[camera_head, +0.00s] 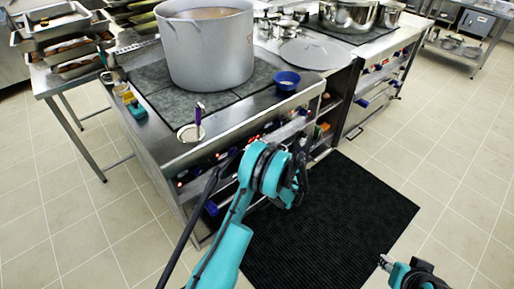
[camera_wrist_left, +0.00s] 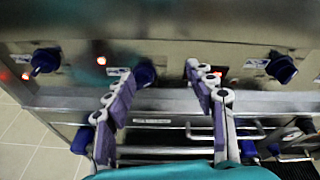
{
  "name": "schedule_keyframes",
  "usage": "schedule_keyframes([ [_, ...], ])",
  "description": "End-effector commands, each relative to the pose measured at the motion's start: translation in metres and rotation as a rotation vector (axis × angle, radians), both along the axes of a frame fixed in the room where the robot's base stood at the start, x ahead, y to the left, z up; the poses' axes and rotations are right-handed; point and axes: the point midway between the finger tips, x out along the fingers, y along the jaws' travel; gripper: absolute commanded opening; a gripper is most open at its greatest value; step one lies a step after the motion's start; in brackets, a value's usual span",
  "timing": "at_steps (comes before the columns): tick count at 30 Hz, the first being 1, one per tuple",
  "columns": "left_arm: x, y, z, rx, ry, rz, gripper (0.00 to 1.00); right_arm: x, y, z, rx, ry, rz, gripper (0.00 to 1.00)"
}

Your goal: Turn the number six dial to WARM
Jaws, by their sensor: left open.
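In the left wrist view, a row of dark blue dials sits on the steel stove front. One dial (camera_wrist_left: 143,73) is between my left gripper's (camera_wrist_left: 156,76) spread fingers, nearer the left finger. Another dial (camera_wrist_left: 44,60) is to the left and one (camera_wrist_left: 281,67) to the right. The number and WARM marks are too small to read, so I cannot tell which dial is number six. My left gripper is open, with purple pads; contact with the dial cannot be told. In the head view, my arm hides this part of the stove front.
A large pot (camera_head: 206,50) stands on the stove top. A small blue bowl (camera_head: 286,81) and a round holder (camera_head: 190,132) with a purple-handled tool are near the front edge. Bar handles (camera_wrist_left: 225,130) lie below the dials. A black mat (camera_head: 335,215) covers the floor.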

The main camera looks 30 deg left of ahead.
Motion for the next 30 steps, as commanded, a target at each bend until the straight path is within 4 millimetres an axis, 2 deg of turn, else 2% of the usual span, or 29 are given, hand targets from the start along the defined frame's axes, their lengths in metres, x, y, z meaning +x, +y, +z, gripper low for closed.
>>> schedule_keyframes([
  [3, -0.002, -0.004, 0.02, -0.081, -0.058, 0.007, 0.55, 0.0, 0.0, 0.0, 0.0, 0.0, 0.0, 0.4],
  [14, -0.021, -0.02, 0.069, -0.333, -0.232, 0.051, 0.55, 0.0, 0.0, -0.001, 0.0, 0.0, 0.0, 0.4],
  [20, -0.038, -0.031, 0.094, -0.473, -0.327, 0.088, 0.55, 0.0, 0.0, -0.001, 0.0, 0.0, 0.0, 0.4],
  [30, -0.078, -0.054, 0.128, -0.711, -0.481, 0.175, 0.55, 0.0, 0.0, -0.001, 0.0, 0.0, 0.0, 0.4],
])
